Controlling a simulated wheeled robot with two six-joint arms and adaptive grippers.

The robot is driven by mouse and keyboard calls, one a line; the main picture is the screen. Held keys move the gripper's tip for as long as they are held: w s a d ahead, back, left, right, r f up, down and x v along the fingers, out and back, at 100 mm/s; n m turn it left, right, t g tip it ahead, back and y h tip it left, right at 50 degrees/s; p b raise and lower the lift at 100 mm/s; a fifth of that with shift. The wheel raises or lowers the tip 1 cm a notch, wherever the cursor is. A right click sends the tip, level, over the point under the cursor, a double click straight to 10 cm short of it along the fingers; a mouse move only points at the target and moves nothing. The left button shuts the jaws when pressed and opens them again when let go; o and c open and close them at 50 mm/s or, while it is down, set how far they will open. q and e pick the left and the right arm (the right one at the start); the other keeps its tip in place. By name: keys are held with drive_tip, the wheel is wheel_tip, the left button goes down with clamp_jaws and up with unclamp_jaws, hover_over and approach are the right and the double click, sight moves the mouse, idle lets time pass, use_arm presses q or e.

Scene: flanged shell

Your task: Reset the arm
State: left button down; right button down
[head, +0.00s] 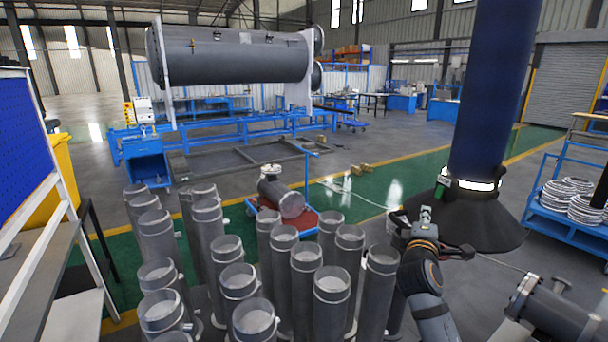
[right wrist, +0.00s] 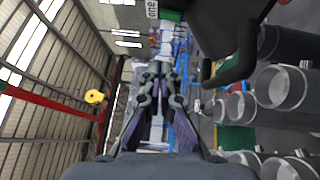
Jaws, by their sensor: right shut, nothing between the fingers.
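My right arm comes in from the lower right of the head view. Its gripper (head: 425,213) is up in front of the black cone hood, right of the standing grey pipes. In the right wrist view the gripper's fingers (right wrist: 160,72) are closed together with nothing between them. Its fingertips are small in the head view and partly merge with the dark hood behind. My left gripper is not in view.
Several grey flanged pipes (head: 303,262) stand close together in front. A black hood (head: 470,222) under a blue column hangs right beside my right gripper. A flanged shell (head: 560,315) lies at lower right. A red cart (head: 300,222) stands beyond the pipes. Open floor lies behind.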

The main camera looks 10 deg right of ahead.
drive_tip(key=s+a+f+m+g+y, duration=0.3)
drive_tip(key=s+f, duration=0.4)
drive_tip(key=f, duration=0.4)
drive_tip(key=s+a+f+m+g+y, duration=0.25)
drive_tip(key=s+f, duration=0.35)
drive_tip(key=f, duration=0.5)
drive_tip(key=s+a+f+m+g+y, duration=0.25)
drive_tip(key=s+a+f, duration=0.2)
drive_tip(key=s, duration=0.45)
drive_tip(key=s+a+f+m+g+y, duration=0.25)
drive_tip(key=s+a+f+g, duration=0.2)
drive_tip(key=s, duration=0.45)
wheel_tip(320, 180, down, 28)
drive_tip(key=s+d+b, duration=0.2)
drive_tip(key=d+b, duration=0.1)
drive_tip(key=s+f+m+g+b, duration=0.1)
drive_tip(key=s+f+g+b, duration=0.1)
drive_tip(key=s+f, duration=1.7)
drive_tip(key=shift+d+f+h, duration=0.35)
drive_tip(key=shift+d+f, duration=0.1)
drive_tip(key=shift+f, duration=0.25)
drive_tip(key=shift+s, duration=0.1)
